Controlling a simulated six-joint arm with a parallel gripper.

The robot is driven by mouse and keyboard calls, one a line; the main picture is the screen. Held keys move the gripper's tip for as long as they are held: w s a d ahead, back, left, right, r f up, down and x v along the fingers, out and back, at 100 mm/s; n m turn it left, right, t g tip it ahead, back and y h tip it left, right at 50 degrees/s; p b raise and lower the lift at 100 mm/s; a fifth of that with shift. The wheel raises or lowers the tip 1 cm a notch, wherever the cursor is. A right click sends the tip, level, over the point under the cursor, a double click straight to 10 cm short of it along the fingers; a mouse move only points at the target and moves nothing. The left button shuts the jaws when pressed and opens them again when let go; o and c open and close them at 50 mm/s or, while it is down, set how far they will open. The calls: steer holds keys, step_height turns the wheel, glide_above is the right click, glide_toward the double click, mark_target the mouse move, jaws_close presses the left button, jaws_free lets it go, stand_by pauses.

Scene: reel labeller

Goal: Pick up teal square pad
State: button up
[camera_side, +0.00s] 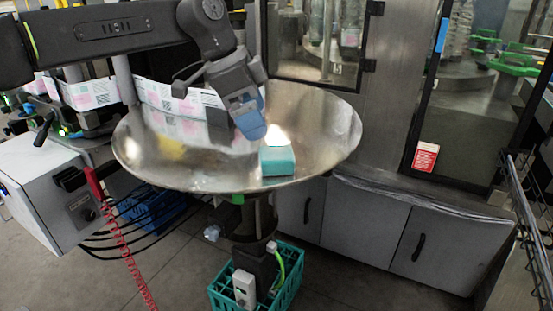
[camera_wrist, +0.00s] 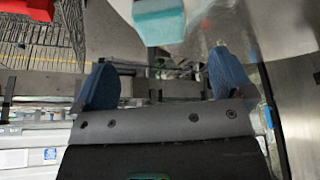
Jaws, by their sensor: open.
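The teal square pad (camera_side: 277,161) sits on the shiny round metal dish (camera_side: 205,178), near its front right edge. In the wrist view the pad (camera_wrist: 158,20) shows at the top middle, cut off by the frame edge, beyond the fingertips. My gripper (camera_side: 250,122) has blue fingers and is above the dish, just up and left of the pad, apart from it or nearly so; the exact gap cannot be told. In the wrist view my gripper (camera_wrist: 162,78) has its two blue fingers spread wide with nothing between them.
A white label strip (camera_side: 180,100) runs behind the dish on the left. A grey control box (camera_side: 55,190) with a red coiled cable stands at left. A glass-doored cabinet (camera_side: 400,225) stands behind right. A teal crate (camera_side: 285,285) is below the dish. The dish's left side is clear.

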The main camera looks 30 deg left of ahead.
mark_target(276, 152)
steer(key=x, duration=0.9)
steer(key=shift+w+d+f, duration=0.1)
steer(key=shift+w+d, duration=0.1)
steer(key=shift+d, duration=0.05)
steer(key=c, duration=1)
